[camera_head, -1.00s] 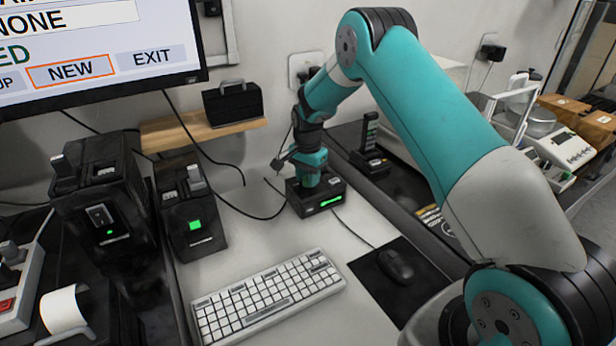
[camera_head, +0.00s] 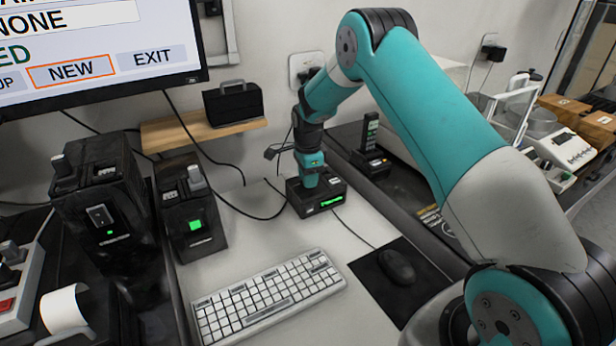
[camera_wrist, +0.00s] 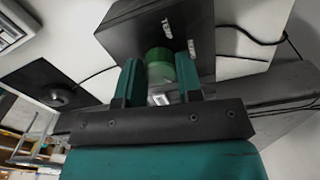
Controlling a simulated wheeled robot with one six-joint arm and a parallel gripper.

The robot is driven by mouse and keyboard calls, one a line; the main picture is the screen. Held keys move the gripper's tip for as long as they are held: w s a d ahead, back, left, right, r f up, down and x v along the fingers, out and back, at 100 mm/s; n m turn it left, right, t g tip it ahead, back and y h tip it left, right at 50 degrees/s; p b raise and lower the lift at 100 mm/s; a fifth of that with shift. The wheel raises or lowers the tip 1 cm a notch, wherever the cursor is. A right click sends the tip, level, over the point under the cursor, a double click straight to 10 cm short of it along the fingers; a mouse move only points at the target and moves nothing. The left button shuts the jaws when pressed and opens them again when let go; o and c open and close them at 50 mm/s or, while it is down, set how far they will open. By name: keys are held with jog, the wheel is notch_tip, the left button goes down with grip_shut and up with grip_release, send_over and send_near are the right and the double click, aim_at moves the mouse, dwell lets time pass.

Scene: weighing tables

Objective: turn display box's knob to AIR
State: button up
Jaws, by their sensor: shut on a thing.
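The display box (camera_head: 331,200) is a small black box with a lit green strip on its front, standing on the white desk near the wall. In the wrist view its dark face (camera_wrist: 130,32) carries two small white labels and a round green knob (camera_wrist: 159,57). My gripper (camera_wrist: 160,72) is over the box with one teal finger on each side of the knob, shut on it. In the head view my gripper (camera_head: 311,180) points down onto the top of the box and hides the knob. The label words are too small to read surely.
A white keyboard (camera_head: 268,298) lies in front of the box, and a black mouse (camera_head: 397,266) on a dark mat is to the right. Two black boxes with switches (camera_head: 103,205) (camera_head: 188,210) stand left. A wooden shelf (camera_head: 205,133) is on the wall behind.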

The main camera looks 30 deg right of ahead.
jog(key=shift+d+r, duration=0.1)
jog(key=o, duration=0.9)
notch_tip(320, 180, up, 17)
jog(key=shift+r+b, duration=0.2)
jog(key=shift+b, duration=0.35)
jog(key=s+a+r+n+y+p, duration=0.1)
jog(key=s+a+r+n, duration=0.3)
jog(key=s+a+n, duration=0.4)
jog(key=s+a+r+n+y+p, duration=0.1)
jog(key=s+a+r+n, duration=0.5)
jog(key=s, duration=0.4)
jog(key=s+a+n, duration=0.2)
jog(key=s+n, duration=0.2)
jog(key=s, duration=0.2)
jog(key=s+a+f+n+y, duration=0.1)
jog(key=s+a+n, duration=0.1)
jog(key=s+n, duration=0.2)
jog(key=s+a+n+y, duration=0.1)
jog(key=s+a+n, duration=0.1)
jog(key=s+n, duration=0.3)
jog(key=shift+s+a+f+p, duration=0.1)
jog(key=shift+s+p, duration=0.1)
jog(key=shift+s, duration=0.95)
jog(key=shift+s+f+p, duration=0.1)
jog(key=shift+s+p, duration=0.1)
jog(key=shift+s, duration=0.95)
